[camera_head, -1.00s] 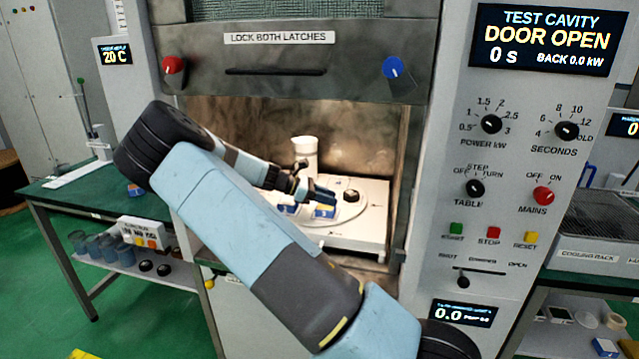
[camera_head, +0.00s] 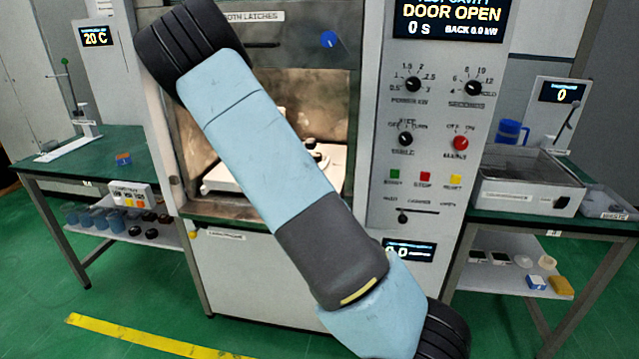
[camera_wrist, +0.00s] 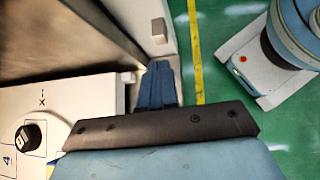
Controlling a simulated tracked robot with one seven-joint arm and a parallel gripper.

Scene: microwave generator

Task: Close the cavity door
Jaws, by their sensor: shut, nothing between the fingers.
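The cavity door (camera_head: 298,50) is the dark grey panel raised above the cavity opening, with a latch label and a blue knob (camera_head: 329,40). The display (camera_head: 450,18) reads DOOR OPEN. The lit cavity (camera_head: 318,105) is open below the panel, and my arm crosses in front of it. My gripper is hidden in the head view. In the wrist view my gripper (camera_wrist: 157,85) is shut and empty, its blue fingers near the cavity's front edge. A white tray (camera_wrist: 60,100) with a black knob (camera_wrist: 28,135) lies to its left. The door cannot be made out there.
A green side table (camera_head: 85,153) stands left. The control panel (camera_head: 425,130) borders the cavity on the right. Green floor (camera_head: 130,290) with a yellow stripe is clear in front.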

